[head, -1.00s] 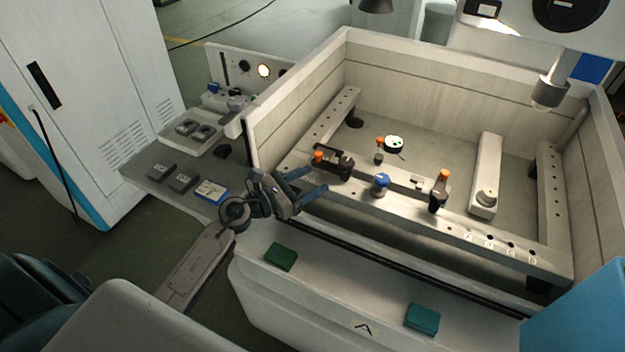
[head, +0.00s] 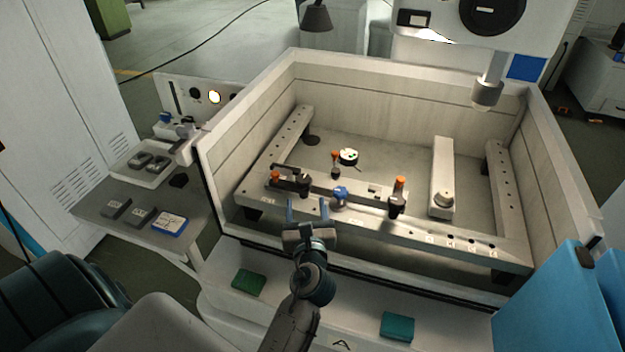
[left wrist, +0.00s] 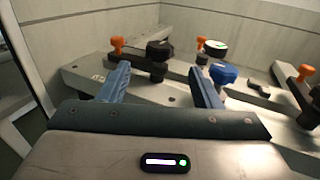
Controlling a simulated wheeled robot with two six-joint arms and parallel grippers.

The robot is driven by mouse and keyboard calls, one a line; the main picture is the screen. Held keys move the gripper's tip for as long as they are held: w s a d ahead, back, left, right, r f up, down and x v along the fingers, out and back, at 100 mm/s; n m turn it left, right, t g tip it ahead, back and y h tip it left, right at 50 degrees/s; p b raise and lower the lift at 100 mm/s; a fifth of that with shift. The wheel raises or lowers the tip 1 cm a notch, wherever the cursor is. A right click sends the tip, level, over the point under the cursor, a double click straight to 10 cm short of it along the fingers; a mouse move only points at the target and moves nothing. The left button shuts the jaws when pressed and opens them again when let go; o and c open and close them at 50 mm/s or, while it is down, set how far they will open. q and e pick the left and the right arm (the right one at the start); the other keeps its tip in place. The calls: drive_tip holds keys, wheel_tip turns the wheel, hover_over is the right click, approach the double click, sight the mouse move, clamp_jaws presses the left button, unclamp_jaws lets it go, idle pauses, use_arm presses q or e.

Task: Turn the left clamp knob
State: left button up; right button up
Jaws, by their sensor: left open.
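The left clamp (head: 288,180) sits on the near rail of the tank. It has a dark arm, an orange piece (head: 275,176) at its left end and a black knob (head: 304,182) at its right. In the left wrist view the black knob (left wrist: 158,50) is ahead, between the finger lines, with the orange piece (left wrist: 117,43) to its left. My left gripper (head: 307,206) is open and empty, just in front of the rail, its fingers pointing at the knob and apart from it. My right gripper is not in view.
A blue knob (head: 340,196) stands on the rail close to the right finger. The right clamp (head: 397,200) has an orange top. A round white-topped part (head: 348,156) is behind. The tank's near wall lies below my arm. A nozzle (head: 487,92) hangs at the right.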

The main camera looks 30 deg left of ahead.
sight(304, 185)
use_arm(q)
drive_tip(key=b+x, duration=0.1)
drive_tip(key=x, duration=0.8)
drive_tip(key=shift+f, duration=0.1)
drive_tip(key=shift+w+a, duration=0.3)
drive_tip(key=shift+w, duration=0.05)
